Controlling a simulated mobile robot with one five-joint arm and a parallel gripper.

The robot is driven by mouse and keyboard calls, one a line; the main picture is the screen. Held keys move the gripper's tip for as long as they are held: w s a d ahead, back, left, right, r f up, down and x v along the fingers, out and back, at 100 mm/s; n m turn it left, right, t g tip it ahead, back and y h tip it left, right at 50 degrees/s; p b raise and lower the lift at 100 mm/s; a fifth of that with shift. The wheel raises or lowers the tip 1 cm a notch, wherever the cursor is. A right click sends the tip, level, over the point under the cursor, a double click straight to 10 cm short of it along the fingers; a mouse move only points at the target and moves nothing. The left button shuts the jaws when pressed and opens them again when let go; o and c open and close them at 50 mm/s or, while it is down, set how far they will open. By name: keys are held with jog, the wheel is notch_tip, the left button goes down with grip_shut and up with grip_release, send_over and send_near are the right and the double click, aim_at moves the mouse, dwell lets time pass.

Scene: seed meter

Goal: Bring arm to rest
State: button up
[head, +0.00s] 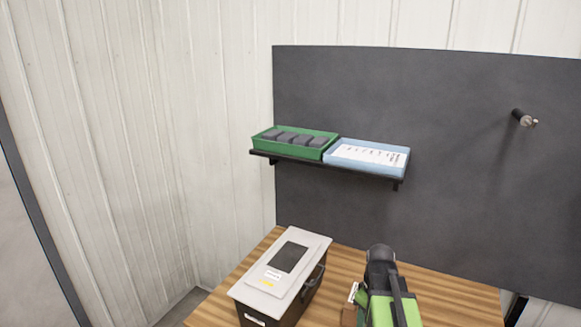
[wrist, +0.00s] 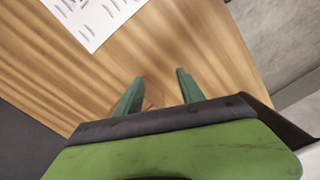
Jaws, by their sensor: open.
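Bare wooden table (wrist: 165,45) shows beyond and between the fingertips. In the head view my green and black arm (head: 385,290) is at the bottom, right of centre, over the table (head: 450,300). Its fingers cannot be made out there.
A grey-lidded box (head: 265,277) with a dark side handle stands on the table left of my arm. A wall shelf holds a green tray (head: 265,144) of dark blocks and a blue tray (head: 400,168) with a paper. A printed sheet (wrist: 95,15) lies on the table.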

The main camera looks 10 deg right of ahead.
jog(key=a+f+m+b, duration=0.1)
jog(key=a+f+m, duration=0.1)
jog(key=a, duration=0.6)
jog(key=a+f+m+b, duration=0.2)
jog(key=a+m, duration=0.1)
jog(key=a, duration=0.6)
jog(key=shift+s+a+f, duration=0.2)
jog(key=shift+s+f, duration=0.15)
